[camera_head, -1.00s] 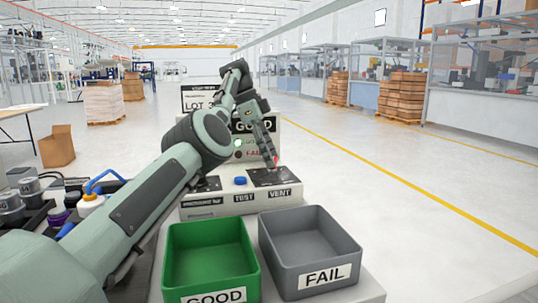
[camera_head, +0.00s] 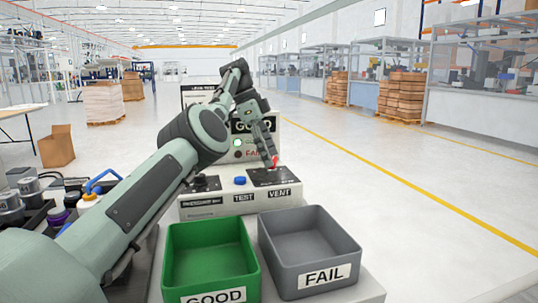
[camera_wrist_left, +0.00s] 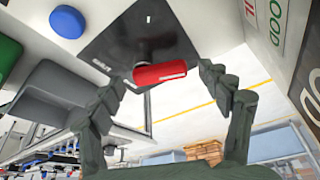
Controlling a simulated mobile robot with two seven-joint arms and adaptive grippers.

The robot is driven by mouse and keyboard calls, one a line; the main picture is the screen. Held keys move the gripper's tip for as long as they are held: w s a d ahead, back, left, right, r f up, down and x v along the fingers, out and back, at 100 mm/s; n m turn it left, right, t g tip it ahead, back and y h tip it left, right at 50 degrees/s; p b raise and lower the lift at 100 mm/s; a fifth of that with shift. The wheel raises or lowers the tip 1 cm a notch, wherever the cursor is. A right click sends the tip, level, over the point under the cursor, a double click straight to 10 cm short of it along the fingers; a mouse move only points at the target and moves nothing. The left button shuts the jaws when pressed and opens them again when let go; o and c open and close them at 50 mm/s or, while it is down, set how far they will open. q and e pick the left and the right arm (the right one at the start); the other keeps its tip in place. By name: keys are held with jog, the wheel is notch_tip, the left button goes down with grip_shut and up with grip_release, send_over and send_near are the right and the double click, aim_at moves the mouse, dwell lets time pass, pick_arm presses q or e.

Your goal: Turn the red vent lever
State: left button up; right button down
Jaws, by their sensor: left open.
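The red vent lever (camera_head: 275,162) stands on the black plate above the VENT label, at the right of the test box (camera_head: 215,210). In the left wrist view the red lever (camera_wrist_left: 160,72) lies between the fingers of my left gripper (camera_wrist_left: 165,85), with gaps on both sides. My left gripper (camera_head: 272,158) is open at the lever and does not visibly clasp it. The fingers partly cover the lever in the head view. My right gripper is not in view.
A blue button (camera_head: 240,181) sits left of the lever, above the TEST label. A green GOOD bin (camera_head: 212,283) and a grey FAIL bin (camera_head: 318,272) stand in front. A display panel with a lit green lamp (camera_head: 238,143) rises behind.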

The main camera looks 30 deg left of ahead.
pick_arm(q)
jog(key=shift+n, duration=0.3)
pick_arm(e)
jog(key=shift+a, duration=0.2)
